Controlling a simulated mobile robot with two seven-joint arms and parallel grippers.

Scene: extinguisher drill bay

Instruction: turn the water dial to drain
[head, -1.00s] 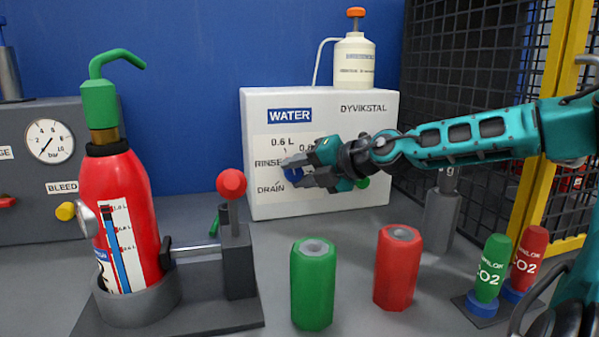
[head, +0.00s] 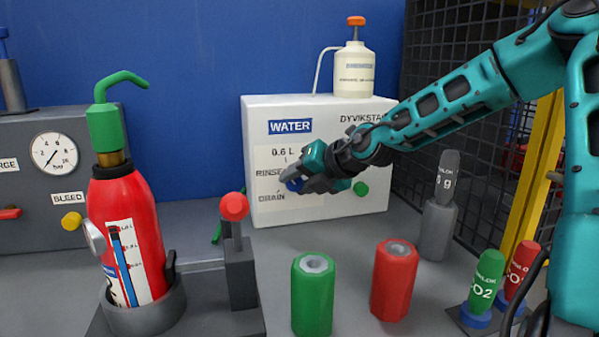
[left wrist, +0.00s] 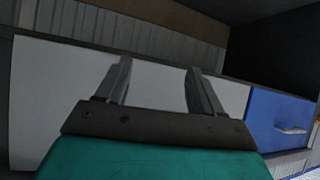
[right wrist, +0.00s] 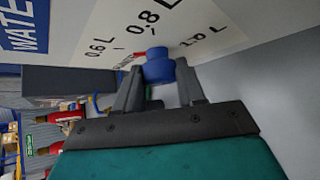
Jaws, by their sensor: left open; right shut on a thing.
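The white water box (head: 375,200) stands against the blue wall, with WATER, RINSE, DRAIN and 0.6 L labels on its face. Its blue dial (head: 293,184) is partly hidden behind my right gripper (head: 303,181), which is shut on it. In the right wrist view the blue dial (right wrist: 159,66) sits between the fingertips (right wrist: 158,90), near the 0.6 L, 0.8 L and 1.0 L marks. A small red mark shows beside it; its exact setting is unclear. My left gripper (left wrist: 158,85) is open and empty, facing a white panel; the head view does not show it.
A red extinguisher (head: 136,235) stands in a grey holder at left, beside a red-knobbed lever (head: 235,207). A green cylinder (head: 313,298) and a red cylinder (head: 394,282) stand in front of the box. CO2 cartridges (head: 487,280) and a yellow post (head: 535,180) are at right.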

